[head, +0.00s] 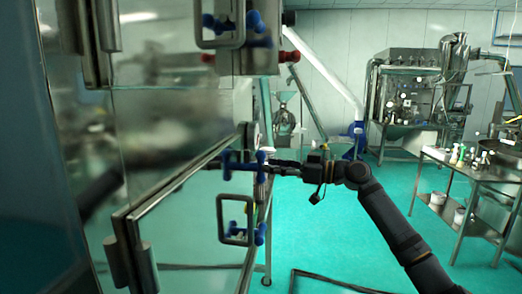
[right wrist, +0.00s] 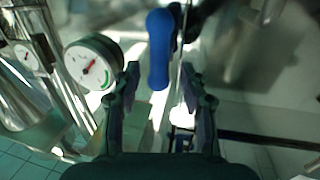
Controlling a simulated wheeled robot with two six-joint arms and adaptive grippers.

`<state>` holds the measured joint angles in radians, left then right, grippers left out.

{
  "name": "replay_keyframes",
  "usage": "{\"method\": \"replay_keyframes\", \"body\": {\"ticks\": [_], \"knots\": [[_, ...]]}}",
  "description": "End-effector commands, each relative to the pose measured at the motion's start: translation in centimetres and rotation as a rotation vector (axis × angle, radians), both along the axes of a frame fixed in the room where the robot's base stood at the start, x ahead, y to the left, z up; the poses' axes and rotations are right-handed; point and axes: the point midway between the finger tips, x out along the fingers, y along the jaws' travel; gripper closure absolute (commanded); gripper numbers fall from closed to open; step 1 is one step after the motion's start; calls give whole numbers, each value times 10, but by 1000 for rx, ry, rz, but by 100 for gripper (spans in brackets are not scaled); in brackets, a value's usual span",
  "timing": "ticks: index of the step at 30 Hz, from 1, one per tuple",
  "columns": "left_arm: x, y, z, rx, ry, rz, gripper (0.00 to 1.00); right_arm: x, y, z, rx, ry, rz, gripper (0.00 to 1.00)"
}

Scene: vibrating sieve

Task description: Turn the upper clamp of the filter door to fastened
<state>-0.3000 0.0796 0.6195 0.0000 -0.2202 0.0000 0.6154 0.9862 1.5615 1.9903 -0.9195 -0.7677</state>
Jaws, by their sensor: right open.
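The steel filter door (head: 165,230) stands at the lower left of the head view. A blue-handled clamp (head: 229,158) sits at its upper edge, and another blue-handled clamp (head: 259,234) with a steel loop is below it. My right gripper (head: 276,167) is just right of the upper one of these. In the right wrist view my right gripper (right wrist: 160,72) is open, and a blue handle (right wrist: 158,45) reaches down between its fingertips. I cannot tell whether the fingers touch it. The clamp's base is hidden. My left gripper is not in view.
A further blue-handled clamp (head: 221,22) with a steel loop is on the cabinet above. A white dial gauge (right wrist: 93,62) is close to my gripper's left finger. A steel table (head: 470,175) stands at the right. The green floor between is mostly clear.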

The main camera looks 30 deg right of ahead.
Motion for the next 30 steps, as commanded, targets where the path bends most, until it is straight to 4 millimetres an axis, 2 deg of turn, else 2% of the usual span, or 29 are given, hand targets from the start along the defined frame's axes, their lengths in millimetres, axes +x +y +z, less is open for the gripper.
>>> {"method": "replay_keyframes", "body": {"ticks": [1,6,18,27,30], "knots": [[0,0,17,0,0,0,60,7,7,9,8,0,3,57],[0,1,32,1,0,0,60,25,22,5,5,0,0,57],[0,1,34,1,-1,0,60,32,28,-1,0,1,-2,57],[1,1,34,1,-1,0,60,32,28,-1,0,1,-2,97],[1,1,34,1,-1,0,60,32,28,-1,0,1,-2,100]]}}
